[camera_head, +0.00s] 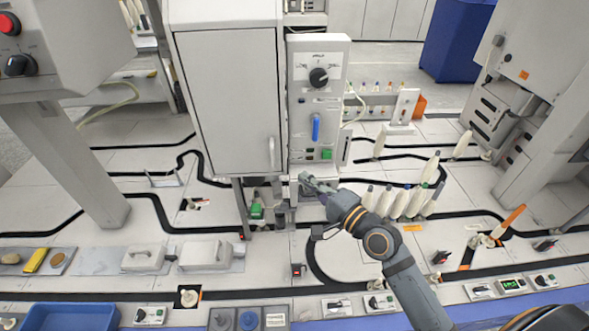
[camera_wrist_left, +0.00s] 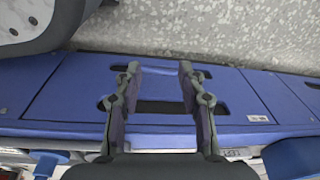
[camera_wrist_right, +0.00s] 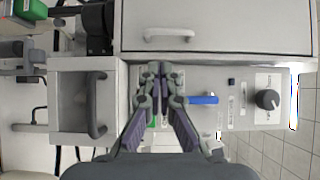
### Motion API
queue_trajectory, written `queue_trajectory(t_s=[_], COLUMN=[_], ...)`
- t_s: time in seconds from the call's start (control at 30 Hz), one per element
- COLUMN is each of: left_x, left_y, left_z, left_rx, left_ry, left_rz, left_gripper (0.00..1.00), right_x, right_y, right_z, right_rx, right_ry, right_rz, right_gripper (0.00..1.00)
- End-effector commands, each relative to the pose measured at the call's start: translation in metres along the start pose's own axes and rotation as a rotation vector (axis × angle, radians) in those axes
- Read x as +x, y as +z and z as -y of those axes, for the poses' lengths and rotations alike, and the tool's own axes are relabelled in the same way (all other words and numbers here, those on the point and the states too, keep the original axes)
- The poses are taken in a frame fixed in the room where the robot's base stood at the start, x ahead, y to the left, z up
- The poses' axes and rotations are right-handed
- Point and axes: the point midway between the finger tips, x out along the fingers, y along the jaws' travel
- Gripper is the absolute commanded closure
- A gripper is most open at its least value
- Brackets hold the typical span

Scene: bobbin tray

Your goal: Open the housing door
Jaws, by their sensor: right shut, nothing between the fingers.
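The housing door (camera_head: 228,105) is a large pale panel on the housing front in the head view and looks closed. Its vertical handle (camera_head: 272,153) is near the lower right edge. In the right wrist view the door (camera_wrist_right: 225,25) fills the top, with its handle (camera_wrist_right: 168,34) above the fingertips. My right gripper (camera_head: 309,184) is shut and empty, below and to the right of the handle, apart from it. Its closed fingers (camera_wrist_right: 160,72) show in the right wrist view. My left gripper (camera_wrist_left: 160,72) is open and empty over a blue surface, outside the head view.
A control panel (camera_head: 302,112) with a black knob (camera_head: 319,77), a blue lever (camera_head: 316,127) and a green button (camera_head: 326,154) stands right of the door. Several white bobbins (camera_head: 400,205) stand right of my right arm. A smaller handled box (camera_wrist_right: 75,95) shows left in the right wrist view.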

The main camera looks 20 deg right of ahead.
Motion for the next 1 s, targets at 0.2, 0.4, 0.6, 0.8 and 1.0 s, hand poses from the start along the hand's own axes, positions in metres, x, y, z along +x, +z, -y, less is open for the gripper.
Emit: queue_trajectory(t_s=[0.2, 0.4, 0.6, 0.8, 1.0], left_x=[-0.008, -0.015, -0.020, -0.021, -0.021], left_y=[-0.009, -0.014, -0.017, -0.018, -0.018], left_z=[-0.003, -0.005, -0.006, -0.006, -0.006], left_rx=[0.000, -0.001, -0.001, -0.001, -0.001], left_ry=[0.005, 0.009, 0.011, 0.012, 0.012], left_rz=[0.001, 0.003, 0.004, 0.005, 0.005], left_gripper=[0.60, 0.60, 0.60, 0.60, 0.60], right_x=[0.038, 0.074, 0.093, 0.095, 0.095], right_y=[-0.001, 0.000, 0.000, 0.000, 0.000], right_z=[0.000, 0.000, -0.001, -0.001, -0.001], right_rx=[0.004, 0.001, -0.002, -0.003, -0.003], right_ry=[-0.005, -0.002, 0.001, 0.002, 0.002], right_rz=[-0.003, 0.000, -0.002, -0.001, -0.002], right_gripper=[1.00, 1.00, 1.00, 1.00, 1.00])
